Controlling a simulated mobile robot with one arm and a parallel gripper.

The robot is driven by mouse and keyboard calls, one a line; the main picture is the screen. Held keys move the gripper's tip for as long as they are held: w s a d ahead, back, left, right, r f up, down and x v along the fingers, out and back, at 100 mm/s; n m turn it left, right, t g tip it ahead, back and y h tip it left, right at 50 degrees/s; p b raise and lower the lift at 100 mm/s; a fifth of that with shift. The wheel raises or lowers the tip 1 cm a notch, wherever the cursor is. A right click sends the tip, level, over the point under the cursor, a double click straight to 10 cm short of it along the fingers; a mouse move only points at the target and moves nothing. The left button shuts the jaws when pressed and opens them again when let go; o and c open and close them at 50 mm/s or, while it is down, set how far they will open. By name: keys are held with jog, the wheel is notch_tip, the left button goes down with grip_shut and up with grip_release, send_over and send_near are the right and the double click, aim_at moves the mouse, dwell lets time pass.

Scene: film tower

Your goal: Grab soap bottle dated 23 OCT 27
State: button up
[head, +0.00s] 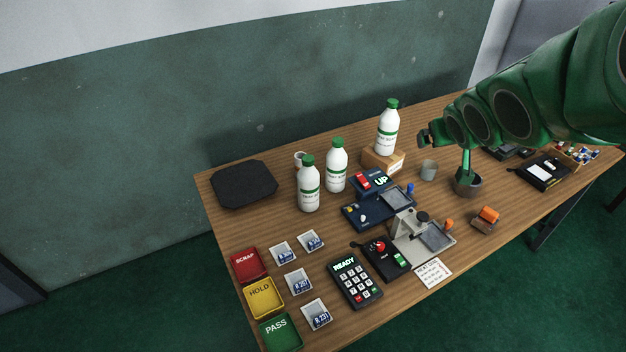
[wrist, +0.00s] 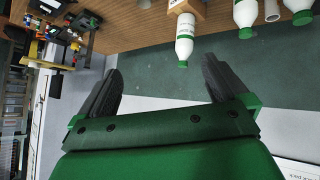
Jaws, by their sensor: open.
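Three white bottles with green caps and green bands stand upright on the wooden table in the head view. The left bottle (head: 308,188) and the middle bottle (head: 336,168) stand on the table top. The right bottle (head: 387,132) stands on a small wooden block (head: 383,162). Their printed dates are too small to read. My gripper (head: 424,137) is to the right of the raised bottle, apart from it. In the wrist view my gripper (wrist: 160,88) is open and empty, with the bottle on the block (wrist: 185,38) beyond the fingers.
A dark mat (head: 244,184) lies at the left. A white cup (head: 299,158) is behind the bottles. The wall is close behind.

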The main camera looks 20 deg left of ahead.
jog(key=w+a+n+t+y, duration=0.1)
jog(key=w+a+n+y, duration=0.2)
jog(key=a, duration=0.4)
jog(key=n+g+y, duration=0.2)
jog(key=n+y, duration=0.2)
jog(key=y, duration=0.5)
send_over(308, 179)
jog(key=s+d, duration=0.1)
jog(key=d, duration=0.5)
notch_tip(308, 179, down, 25)
jog(key=shift+s+a+r, duration=0.1)
jog(key=shift+a, duration=0.05)
jog(key=shift+a+f, duration=0.1)
jog(key=shift+f, duration=0.3)
jog(key=shift+x, duration=3.85)
jog(key=shift+s+r, duration=0.1)
jog(key=shift+r, duration=0.1)
jog(key=c, duration=1.5)
